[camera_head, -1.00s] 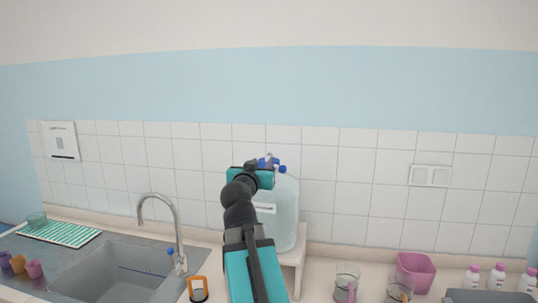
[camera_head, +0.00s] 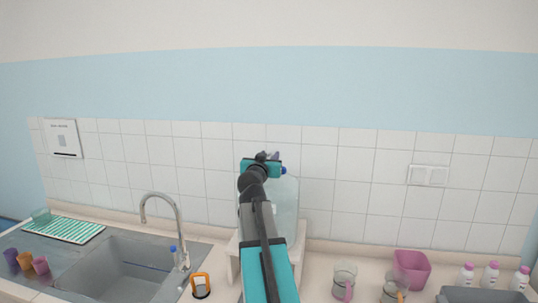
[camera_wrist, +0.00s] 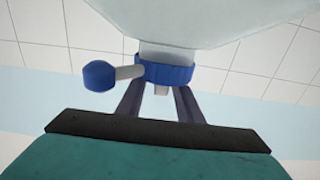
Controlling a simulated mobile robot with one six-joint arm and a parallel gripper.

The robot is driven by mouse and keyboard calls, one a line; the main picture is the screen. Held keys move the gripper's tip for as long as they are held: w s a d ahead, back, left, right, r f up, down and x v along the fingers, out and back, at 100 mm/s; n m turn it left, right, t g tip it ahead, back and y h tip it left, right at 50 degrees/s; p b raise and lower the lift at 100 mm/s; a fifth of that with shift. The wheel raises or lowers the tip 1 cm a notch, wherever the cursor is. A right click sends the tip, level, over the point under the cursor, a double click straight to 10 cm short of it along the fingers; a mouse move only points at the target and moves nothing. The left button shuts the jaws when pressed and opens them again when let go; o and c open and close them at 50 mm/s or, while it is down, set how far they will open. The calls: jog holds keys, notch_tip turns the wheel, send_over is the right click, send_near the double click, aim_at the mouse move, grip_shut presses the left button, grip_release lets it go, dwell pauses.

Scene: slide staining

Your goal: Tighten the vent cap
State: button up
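A large clear carboy (camera_head: 286,205) stands upright behind my arm on a raised stand. In the wrist view its clear body (camera_wrist: 170,18) appears upside down, with a blue collar cap (camera_wrist: 165,74) on the neck and a short pale stem (camera_wrist: 161,90) at its top. A side spout carries a blue knob-like cap (camera_wrist: 98,76); a small blue cap (camera_head: 283,170) also shows beside my gripper in the head view. I cannot tell which is the vent cap. My gripper (camera_wrist: 160,92) has its fingers apart at the collar cap, one either side of the stem. Their tips are partly hidden; contact is unclear.
The white stand (camera_head: 233,262) raises the carboy above the counter. A sink (camera_head: 120,268) with a tall faucet (camera_head: 178,228) lies left. Glass mugs (camera_head: 344,282), a pink bin (camera_head: 411,268) and several white bottles (camera_head: 491,275) stand right. The tiled wall is close behind.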

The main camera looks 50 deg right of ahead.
jog(key=shift+w+d, duration=0.1)
jog(key=shift+d, duration=0.1)
grip_shut()
jog(key=shift+a, duration=0.25)
jog(key=shift+d, duration=0.2)
jog(key=shift+f, duration=0.1)
